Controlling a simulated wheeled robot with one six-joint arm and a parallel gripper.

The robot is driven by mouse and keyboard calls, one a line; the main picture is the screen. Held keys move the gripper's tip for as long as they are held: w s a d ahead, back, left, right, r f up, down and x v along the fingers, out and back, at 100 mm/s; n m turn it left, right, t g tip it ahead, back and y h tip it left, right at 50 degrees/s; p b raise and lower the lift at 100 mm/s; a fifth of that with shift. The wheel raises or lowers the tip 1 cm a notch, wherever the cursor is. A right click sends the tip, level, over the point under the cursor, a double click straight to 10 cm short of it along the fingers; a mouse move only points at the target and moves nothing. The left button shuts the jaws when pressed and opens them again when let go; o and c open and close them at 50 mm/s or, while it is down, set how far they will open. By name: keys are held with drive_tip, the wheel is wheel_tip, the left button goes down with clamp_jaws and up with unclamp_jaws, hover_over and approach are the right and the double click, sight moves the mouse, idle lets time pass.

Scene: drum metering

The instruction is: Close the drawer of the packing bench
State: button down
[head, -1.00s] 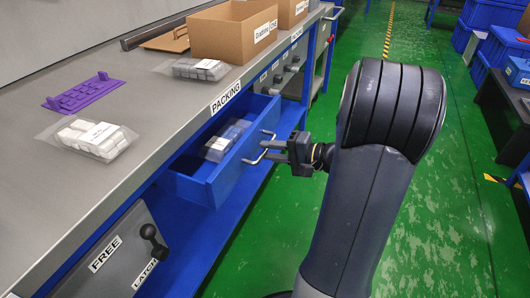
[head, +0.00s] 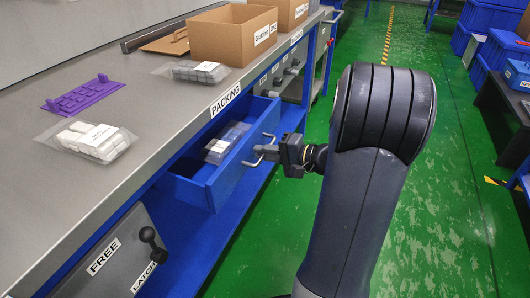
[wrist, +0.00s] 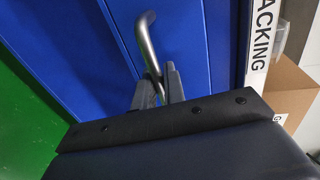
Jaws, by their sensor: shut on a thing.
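The packing bench (head: 120,180) has a grey top and a blue frame. Its blue drawer (head: 222,182) stands open under the PACKING label, with clear packets (head: 224,143) inside. The drawer's front also fills much of the wrist view (wrist: 180,35). Its metal bar handle (head: 250,163) shows in the wrist view (wrist: 147,38) running down between the fingers. My gripper (head: 265,149) is at the handle and shut on it; the fingers show in the wrist view (wrist: 158,92).
On the bench top lie bagged white items (head: 90,139), a bagged grey pack (head: 190,72), a purple rack (head: 84,95) and an open cardboard box (head: 222,45). A lower door marked FREE and LATCH (head: 125,262) is nearby. Green floor (head: 440,200) is clear at right.

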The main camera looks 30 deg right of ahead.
sight(233, 144)
drive_tip(key=b+x, duration=0.1)
drive_tip(key=x, duration=0.2)
drive_tip(key=r+b+x, duration=0.1)
drive_tip(key=x, duration=0.2)
drive_tip(key=b+x, duration=0.1)
drive_tip(key=x, duration=0.2)
drive_tip(key=shift+w+a+r, duration=0.15)
drive_tip(key=shift+w+r, duration=0.1)
drive_tip(key=shift+r, duration=0.25)
drive_tip(key=c, duration=1.6)
unclamp_jaws()
drive_tip(key=shift+w+a, duration=0.1)
drive_tip(key=shift+c, duration=0.2)
drive_tip(key=shift+s+d+r, duration=0.2)
drive_tip(key=shift+s+d, duration=0.15)
drive_tip(key=shift+s, duration=0.05)
drive_tip(key=p+v, duration=0.1)
drive_tip(key=v, duration=0.4)
drive_tip(key=p+v, duration=0.1)
drive_tip(key=v, duration=0.4)
drive_tip(key=shift+f, duration=0.25)
